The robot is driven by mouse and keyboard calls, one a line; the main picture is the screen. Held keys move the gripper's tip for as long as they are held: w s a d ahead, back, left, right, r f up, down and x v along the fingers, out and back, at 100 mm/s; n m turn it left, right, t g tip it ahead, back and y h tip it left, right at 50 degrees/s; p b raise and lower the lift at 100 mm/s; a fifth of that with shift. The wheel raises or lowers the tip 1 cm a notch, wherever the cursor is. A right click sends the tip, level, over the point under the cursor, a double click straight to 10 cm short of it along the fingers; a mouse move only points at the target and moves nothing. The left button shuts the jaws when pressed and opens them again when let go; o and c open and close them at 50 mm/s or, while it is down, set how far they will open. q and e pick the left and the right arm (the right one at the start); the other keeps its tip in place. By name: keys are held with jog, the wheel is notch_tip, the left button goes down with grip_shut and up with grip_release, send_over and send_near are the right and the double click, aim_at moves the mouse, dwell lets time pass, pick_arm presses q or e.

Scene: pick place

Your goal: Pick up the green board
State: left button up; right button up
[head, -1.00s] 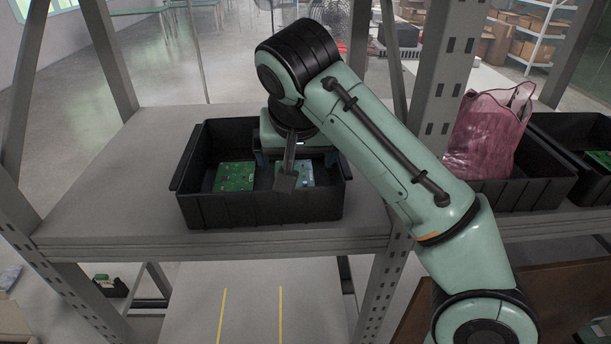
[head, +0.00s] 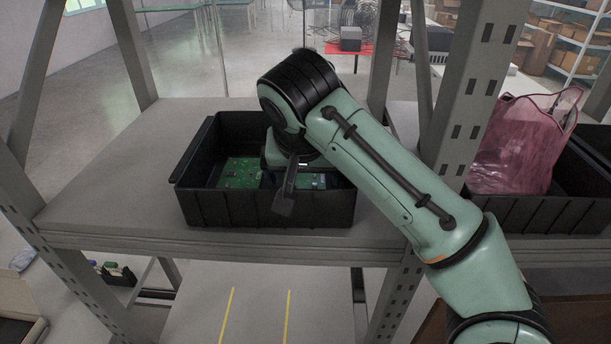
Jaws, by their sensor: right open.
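A green board (head: 240,172) lies at the left inside a black bin (head: 270,210) on the shelf. A second board (head: 312,181), pale green, shows only in part to its right. My right gripper (head: 296,180) points down into the right half of the bin, over this second board. It is open, but its fingertips are mostly hidden by its own body and the dark bracket, so I cannot tell whether they touch the board. My left gripper is not in view.
Grey shelf posts (head: 480,90) stand right of the bin and at the left. A pink bag (head: 520,145) sits in another black bin (head: 540,215) at the right. The shelf surface (head: 110,190) left of the bin is clear.

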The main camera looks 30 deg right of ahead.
jog(key=c, duration=1)
jog(key=shift+c, duration=0.2)
jog(key=shift+r, duration=0.2)
